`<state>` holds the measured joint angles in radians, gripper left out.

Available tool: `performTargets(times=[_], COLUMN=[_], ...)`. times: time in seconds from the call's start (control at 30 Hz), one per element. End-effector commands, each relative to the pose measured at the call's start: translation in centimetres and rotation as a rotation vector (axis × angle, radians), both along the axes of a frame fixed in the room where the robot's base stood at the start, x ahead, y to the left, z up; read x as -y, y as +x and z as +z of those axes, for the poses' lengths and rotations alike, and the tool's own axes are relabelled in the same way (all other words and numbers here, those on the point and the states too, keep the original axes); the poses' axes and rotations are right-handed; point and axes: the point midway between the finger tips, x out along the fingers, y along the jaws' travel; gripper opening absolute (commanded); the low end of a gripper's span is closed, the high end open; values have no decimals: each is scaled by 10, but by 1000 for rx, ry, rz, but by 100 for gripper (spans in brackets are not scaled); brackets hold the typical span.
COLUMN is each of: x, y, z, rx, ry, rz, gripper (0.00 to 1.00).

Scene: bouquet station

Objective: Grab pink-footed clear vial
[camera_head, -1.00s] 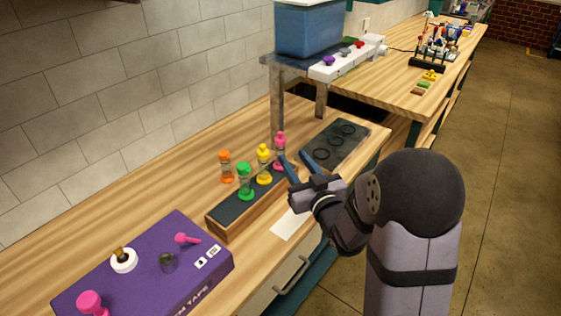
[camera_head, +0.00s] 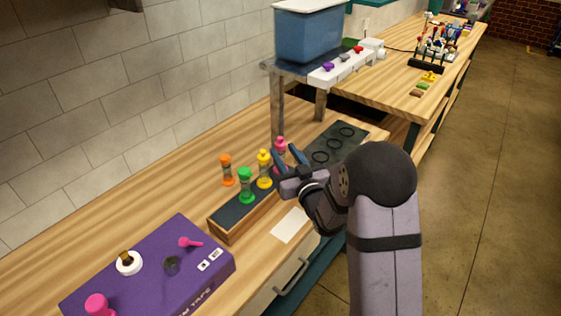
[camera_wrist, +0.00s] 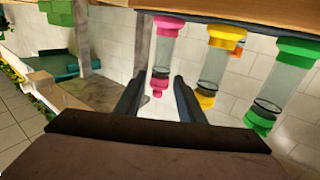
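The clear vial with pink ends (camera_head: 281,144) stands at the far end of the wooden rack, partly hidden by my gripper. In the wrist view, which is upside down, its clear body (camera_wrist: 162,53) shows between the two finger lines. My gripper (camera_head: 286,155) is open, with its blue fingers beside the pink vial in the head view. I cannot tell whether they touch it. In the wrist view, my gripper (camera_wrist: 159,90) holds nothing. The yellow vial (camera_head: 264,170) is close to one finger. The green vial (camera_head: 246,186) is farther along the rack.
An orange vial (camera_head: 227,170) stands behind the wooden rack (camera_head: 231,220). A dark plate with rings (camera_head: 338,144) lies beyond the rack. A raised shelf with a blue bin (camera_head: 308,32) stands behind. A purple box (camera_head: 150,265) is at front left. A white card (camera_head: 289,225) lies in front.

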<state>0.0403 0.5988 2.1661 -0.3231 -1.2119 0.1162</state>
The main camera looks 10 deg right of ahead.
Motion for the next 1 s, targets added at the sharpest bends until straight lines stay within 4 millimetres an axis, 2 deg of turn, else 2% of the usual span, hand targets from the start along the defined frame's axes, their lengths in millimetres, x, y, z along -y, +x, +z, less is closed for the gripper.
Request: performTargets(times=[0.13,0.37,0.5,0.53,1.0], x=[-2,-2,-2,-2,-2], y=[6,7,7,7,7], z=[0,-1,0,0,3], rx=[0,0,0,0,5], ry=[0,1,1,1,1], rz=[1,0,0,0,0], gripper=[35,35,2,0,0])
